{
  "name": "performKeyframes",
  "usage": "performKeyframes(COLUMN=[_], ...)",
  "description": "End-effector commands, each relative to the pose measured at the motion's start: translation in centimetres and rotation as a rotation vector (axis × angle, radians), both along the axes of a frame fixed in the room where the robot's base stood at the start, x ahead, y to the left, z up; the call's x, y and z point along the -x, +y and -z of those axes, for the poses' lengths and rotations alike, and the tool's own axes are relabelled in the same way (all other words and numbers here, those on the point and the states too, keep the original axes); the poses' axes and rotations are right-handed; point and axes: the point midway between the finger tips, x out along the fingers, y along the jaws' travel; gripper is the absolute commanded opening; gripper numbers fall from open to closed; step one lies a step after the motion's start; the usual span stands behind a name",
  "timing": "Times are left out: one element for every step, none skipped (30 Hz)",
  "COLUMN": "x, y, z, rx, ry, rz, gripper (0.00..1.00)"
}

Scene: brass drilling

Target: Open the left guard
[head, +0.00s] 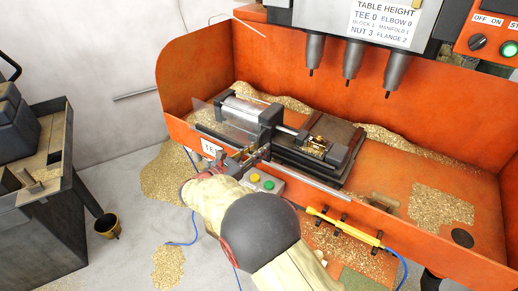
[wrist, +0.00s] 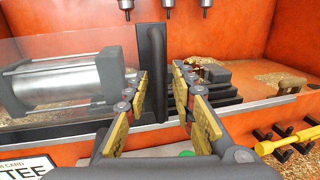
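The left guard (wrist: 50,58) is a clear panel in front of a grey cylinder; in the head view the panel (head: 206,112) stands at the left of the machine bed. A dark upright bar (wrist: 152,62), which looks like the guard's handle, stands at the panel's right edge in the wrist view. My gripper (wrist: 160,82) is open, with gold-padded fingers apart. The bar shows between the fingers, nearer the left one; neither finger is clearly touching it. In the head view my gripper (head: 257,156) is at the tray's front edge, and my arm hides part of that edge.
The cylinder (head: 242,108) and a dark vise (head: 318,148) holding a brass part sit in the orange tray (head: 420,160). Spindles (head: 352,58) hang above. A button box (head: 262,182) and a yellow rail (head: 343,226) are along the front. Shavings lie around.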

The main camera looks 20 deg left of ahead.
Motion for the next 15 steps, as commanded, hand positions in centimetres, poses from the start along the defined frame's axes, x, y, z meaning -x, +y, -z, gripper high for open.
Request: performKeyframes(x=[0.5, 0.8, 1.3, 1.8, 2.3, 3.1, 3.6, 4.2, 5.0, 5.6, 6.1, 6.9, 7.3, 7.8, 8.4], y=[0.3, 0.5, 0.7, 0.9, 1.1, 1.4, 1.7, 2.0, 2.3, 2.5, 2.8, 3.1, 3.3, 3.5, 3.7], z=[0.0, 0.0, 0.0, 0.0, 0.0, 0.0, 0.0, 0.0, 0.0, 0.0, 0.0, 0.1, 0.0, 0.0, 0.0], rx=[0.0, 0.0, 0.0, 0.001, 0.001, 0.001, 0.001, 0.001, 0.001, 0.001, 0.001, 0.0, 0.0, 0.0, 0.0], ry=[0.0, 0.0, 0.0, 0.0, 0.0, 0.0, 0.0, 0.0, 0.0, 0.0, 0.0, 0.0, 0.0, 0.0, 0.0], rz=[-0.002, -0.003, -0.004, -0.005, -0.005, -0.005, -0.004, -0.005, -0.006, -0.004, -0.004, -0.005, -0.005, -0.004, -0.003], gripper=[0.25, 0.25, 0.25, 0.25, 0.25, 0.25, 0.25, 0.25, 0.25, 0.25, 0.25, 0.25, 0.25, 0.25, 0.25])
